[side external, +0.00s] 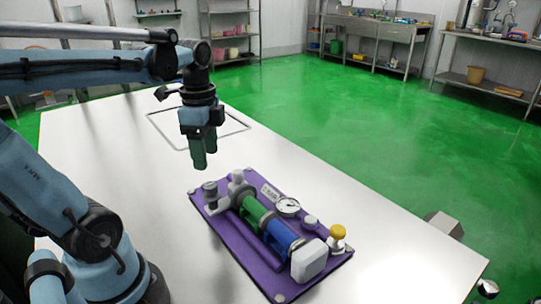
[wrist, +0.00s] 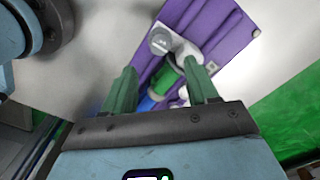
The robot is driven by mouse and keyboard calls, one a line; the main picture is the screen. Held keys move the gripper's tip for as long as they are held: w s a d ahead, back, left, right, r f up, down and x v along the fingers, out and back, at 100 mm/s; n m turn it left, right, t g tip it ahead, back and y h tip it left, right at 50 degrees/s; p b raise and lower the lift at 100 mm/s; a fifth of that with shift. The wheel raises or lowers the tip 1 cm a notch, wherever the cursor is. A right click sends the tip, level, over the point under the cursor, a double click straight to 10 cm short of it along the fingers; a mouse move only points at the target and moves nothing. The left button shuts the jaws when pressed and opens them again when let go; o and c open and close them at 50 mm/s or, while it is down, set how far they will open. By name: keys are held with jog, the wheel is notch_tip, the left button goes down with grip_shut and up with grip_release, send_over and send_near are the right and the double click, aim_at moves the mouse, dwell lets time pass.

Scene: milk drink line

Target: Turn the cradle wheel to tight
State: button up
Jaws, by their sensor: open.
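A purple board (side external: 222,230) lies on the white table and carries a green and blue cylinder assembly. A grey round knob (side external: 209,188) stands at the board's far left corner; it also shows in the wrist view (wrist: 160,42) with a pale mark on top. A yellow knob (side external: 338,231) stands at the right edge. I cannot tell for certain which one is the cradle wheel. The green cylinder section (side external: 253,211) joins the blue section (side external: 279,236). My gripper (side external: 204,160) has dark green fingers, points down, and hangs empty above the board's far left end, touching nothing.
A round white gauge (side external: 288,206) sits beside the cylinder, and a white block (side external: 309,260) stands at its near end. A thin rectangular outline (side external: 238,117) lies on the table behind my gripper.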

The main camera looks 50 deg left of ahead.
jog(key=shift+r, duration=2.05)
jog(key=w+d+f+n+t, duration=0.4)
jog(key=d+f+n+t, duration=0.3)
jog(key=d+n, duration=0.2)
jog(key=shift+w+d+f, duration=0.25)
jog(key=shift+d, duration=1)
